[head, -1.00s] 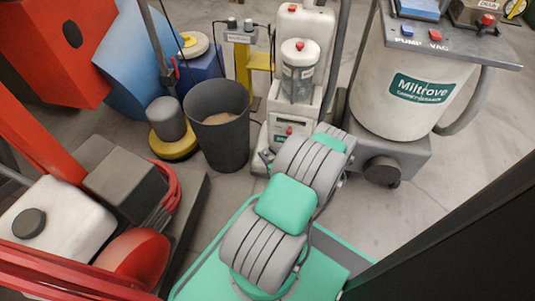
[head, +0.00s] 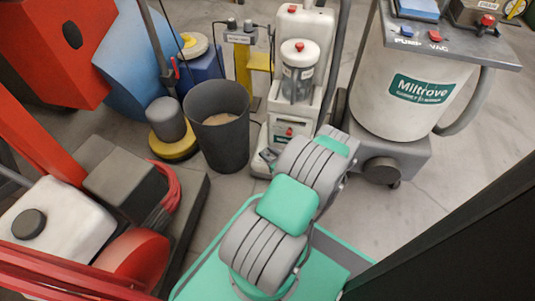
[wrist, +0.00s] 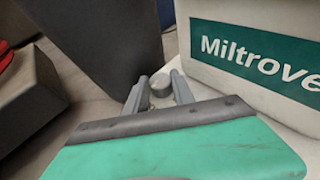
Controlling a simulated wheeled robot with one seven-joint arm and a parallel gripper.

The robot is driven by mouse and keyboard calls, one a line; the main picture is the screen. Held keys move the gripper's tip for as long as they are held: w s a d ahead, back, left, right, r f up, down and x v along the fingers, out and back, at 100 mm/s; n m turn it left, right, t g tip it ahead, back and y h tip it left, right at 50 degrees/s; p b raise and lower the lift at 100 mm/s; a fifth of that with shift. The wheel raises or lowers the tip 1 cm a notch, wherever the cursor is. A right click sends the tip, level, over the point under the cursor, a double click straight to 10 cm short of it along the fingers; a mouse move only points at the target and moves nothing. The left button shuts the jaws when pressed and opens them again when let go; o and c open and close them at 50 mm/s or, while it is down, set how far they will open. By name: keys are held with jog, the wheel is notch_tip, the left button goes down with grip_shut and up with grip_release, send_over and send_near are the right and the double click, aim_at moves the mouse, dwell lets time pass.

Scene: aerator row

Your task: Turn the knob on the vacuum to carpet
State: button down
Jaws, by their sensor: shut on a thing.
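The vacuum (head: 303,36) is a white upright machine with a clear canister, a red button and a teal label, standing in the middle of the head view. In the wrist view its white body and Miltrove label (wrist: 260,55) fill the upper right. A small round grey knob (wrist: 160,84) sits low in front of that body. My gripper (wrist: 159,90) is shut on the knob, with one grey finger on each side. The knob's markings cannot be read. In the head view my arm covers the vacuum's lower front, and the knob cannot be made out.
A dark bin (head: 218,130) stands close to the vacuum's left. A large Miltrove tank machine (head: 392,120) stands to the right. A red and grey machine (head: 135,255) fills the lower left. Bare floor (head: 425,205) shows at the right.

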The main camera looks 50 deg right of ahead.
jog(key=shift+d+n+y, duration=0.15)
jog(key=shift+n+y, duration=1)
jog(key=shift+y, duration=0.2)
jog(key=shift+d+n+y, duration=0.1)
jog(key=shift+n+y, duration=1.05)
jog(key=shift+y, duration=0.2)
jog(key=c, duration=1.3)
grip_release()
jog(key=shift+y, duration=0.3)
jog(key=shift+c, duration=0.2)
jog(key=shift+s+d+r, duration=0.15)
jog(key=shift+s+r, duration=0.1)
jog(key=shift+s, duration=0.15)
jog(key=p+v, duration=0.1)
jog(key=v, duration=0.6)
jog(key=shift+f+p, duration=0.2)
jog(key=shift+p, duration=0.15)
